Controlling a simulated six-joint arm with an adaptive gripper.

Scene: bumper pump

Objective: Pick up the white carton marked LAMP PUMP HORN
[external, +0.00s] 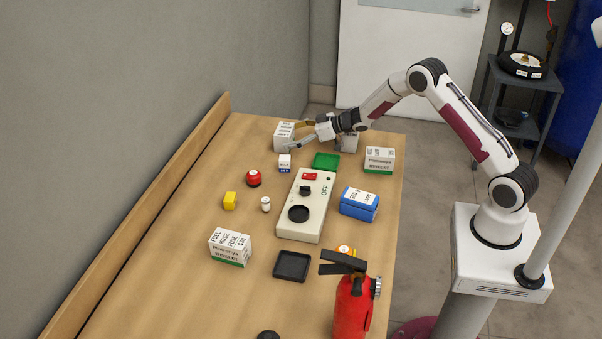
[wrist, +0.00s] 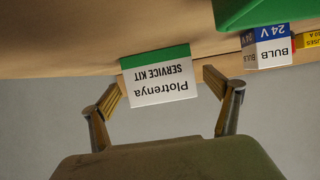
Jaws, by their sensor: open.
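My gripper (external: 297,136) is open at the far end of the table, its fingers pointing left at a white carton (external: 283,134). In the wrist view a white carton (wrist: 160,86) with a green band, printed "Plotrenya SERVICE KIT", appears upside down between and beyond my open fingertips (wrist: 162,80). A gap shows beside the right finger; I cannot tell whether the left one touches. The top face with the item words is hidden there and too small to read surely outside.
A small blue-and-white BULB box (external: 284,163) stands close in front of the far carton. A green tray (external: 325,160) and a grey control box (external: 307,208) lie nearer the middle. A blue box (external: 359,204) and a red extinguisher (external: 352,307) stand on the right.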

